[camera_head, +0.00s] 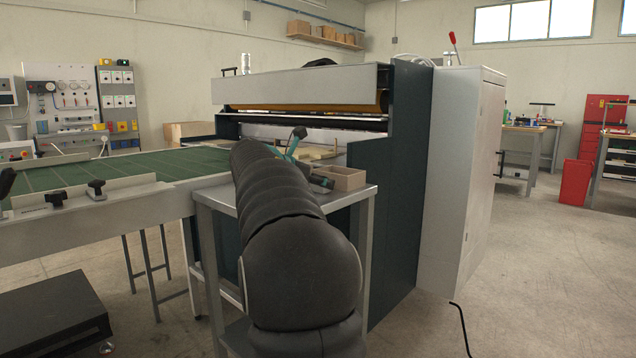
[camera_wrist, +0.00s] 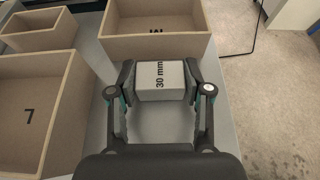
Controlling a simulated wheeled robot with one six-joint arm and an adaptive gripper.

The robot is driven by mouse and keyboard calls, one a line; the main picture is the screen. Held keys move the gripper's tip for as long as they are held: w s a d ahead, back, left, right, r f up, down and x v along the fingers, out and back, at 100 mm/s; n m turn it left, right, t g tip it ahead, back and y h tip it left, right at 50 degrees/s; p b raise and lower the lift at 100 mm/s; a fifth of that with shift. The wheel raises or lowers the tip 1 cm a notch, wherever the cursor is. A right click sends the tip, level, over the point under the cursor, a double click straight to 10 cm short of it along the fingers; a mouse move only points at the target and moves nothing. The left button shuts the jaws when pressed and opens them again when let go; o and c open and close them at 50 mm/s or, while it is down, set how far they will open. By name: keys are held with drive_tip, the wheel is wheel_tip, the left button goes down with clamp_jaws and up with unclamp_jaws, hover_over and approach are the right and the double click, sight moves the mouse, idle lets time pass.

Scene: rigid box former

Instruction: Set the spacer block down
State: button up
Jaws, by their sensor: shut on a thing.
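The spacer block (camera_wrist: 160,72) is a pale grey-white block marked "30 mm" in the wrist view. My gripper (camera_wrist: 159,83) is shut on it, one finger on each side. The block is just in front of the near wall of a tan open box (camera_wrist: 155,44) with a dark mark on it. Whether the block touches the box or the grey table top (camera_wrist: 88,110) under it cannot be told. In the head view my arm hides the block and most of the gripper.
Another tan open box (camera_wrist: 68,75), marked with a character, stands left of my gripper, with a third box (camera_wrist: 40,30) beyond it. The table edge and bare floor lie to the right. In the head view a large machine (camera_head: 300,88) stands behind the table.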

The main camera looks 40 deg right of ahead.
drive_tip(key=o, duration=1.2)
